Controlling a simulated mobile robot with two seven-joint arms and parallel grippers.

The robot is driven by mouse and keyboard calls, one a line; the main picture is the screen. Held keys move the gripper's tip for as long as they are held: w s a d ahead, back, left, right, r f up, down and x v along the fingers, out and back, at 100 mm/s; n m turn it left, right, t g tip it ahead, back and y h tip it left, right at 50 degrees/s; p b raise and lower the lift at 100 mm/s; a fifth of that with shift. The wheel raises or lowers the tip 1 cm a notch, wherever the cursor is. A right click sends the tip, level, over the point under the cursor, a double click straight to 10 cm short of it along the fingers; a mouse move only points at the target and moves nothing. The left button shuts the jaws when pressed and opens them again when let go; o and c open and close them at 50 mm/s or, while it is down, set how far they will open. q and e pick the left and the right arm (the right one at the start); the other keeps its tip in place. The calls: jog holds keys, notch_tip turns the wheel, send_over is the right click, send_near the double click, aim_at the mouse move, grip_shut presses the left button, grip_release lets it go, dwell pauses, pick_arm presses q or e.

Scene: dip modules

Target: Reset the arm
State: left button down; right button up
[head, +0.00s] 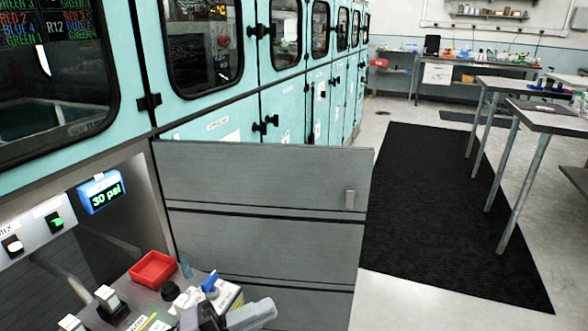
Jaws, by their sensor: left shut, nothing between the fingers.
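My left gripper (248,315) is low in the head view, at the bottom edge, and only part of it shows. It is shut and holds nothing. It is in front of a small white box with a blue handle (210,284), over the narrow counter (128,312). I cannot tell whether it touches the box. My right gripper is out of view.
A red tray (153,270) and a black knob (170,290) are on the counter. A blue display reading 30 psi (102,194) is on the wall at left. A grey panel (265,210) stands behind the counter. Open floor with a black mat (440,210) lies at right.

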pick_arm(q)
jog(key=a+f+n+t+y+p, duration=0.2)
jog(key=a+f+n+t+y, duration=0.85)
jog(key=n, duration=0.85)
jog(key=s+a+f+n+g+y, duration=0.4)
jog(key=s+f+n+g+y, duration=0.2)
jog(key=s+f, duration=0.5)
jog(key=shift+s+n+g+p, duration=0.35)
jog(key=shift+s+n+g, duration=0.45)
jog(key=shift+s+g, duration=0.2)
